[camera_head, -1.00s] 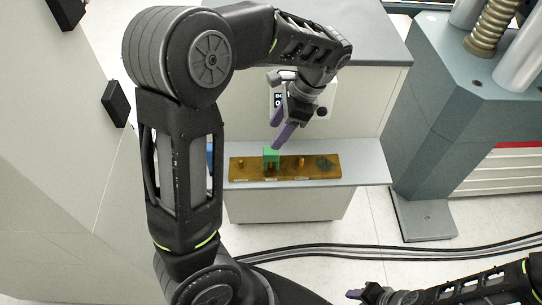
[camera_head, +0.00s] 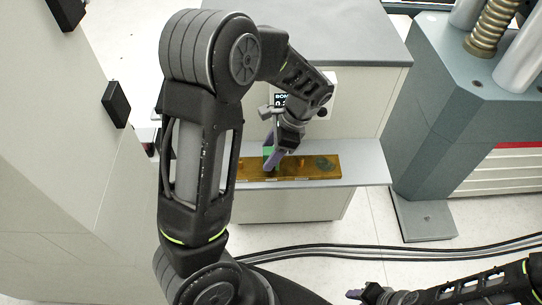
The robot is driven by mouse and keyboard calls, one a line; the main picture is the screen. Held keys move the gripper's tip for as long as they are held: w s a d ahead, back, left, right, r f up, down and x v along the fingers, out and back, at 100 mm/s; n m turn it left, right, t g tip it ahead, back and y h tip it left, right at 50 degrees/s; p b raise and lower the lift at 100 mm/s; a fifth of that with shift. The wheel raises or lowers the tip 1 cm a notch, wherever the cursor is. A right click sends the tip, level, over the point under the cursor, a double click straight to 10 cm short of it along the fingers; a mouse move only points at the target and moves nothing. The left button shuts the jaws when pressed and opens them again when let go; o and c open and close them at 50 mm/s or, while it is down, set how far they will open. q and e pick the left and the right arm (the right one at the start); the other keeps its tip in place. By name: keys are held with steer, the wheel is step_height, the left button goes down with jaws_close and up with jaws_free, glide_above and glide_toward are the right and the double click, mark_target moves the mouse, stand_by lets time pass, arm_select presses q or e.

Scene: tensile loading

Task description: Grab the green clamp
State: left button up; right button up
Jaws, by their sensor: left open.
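The green clamp (camera_head: 267,151) stands on the brown board (camera_head: 296,174), left of its middle, and is now mostly hidden behind my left gripper. My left gripper (camera_head: 272,161) is open, its purple fingers pointing down at the clamp. The fingertips overlap the clamp in the picture; I cannot tell whether they touch it or are around it. My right gripper (camera_head: 360,294) is low at the bottom edge, far from the clamp, and its opening is unclear.
The board lies on a light grey shelf (camera_head: 366,172) in front of a cabinet with a dark grey top (camera_head: 365,40). A small display (camera_head: 283,100) is behind the gripper. A blue-grey testing machine (camera_head: 440,120) stands at right. Black cables (camera_head: 400,250) cross the floor.

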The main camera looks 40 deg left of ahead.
arm_select(q)
steer(key=shift+x, duration=1.15)
steer(key=shift+c, duration=0.4)
jaws_close()
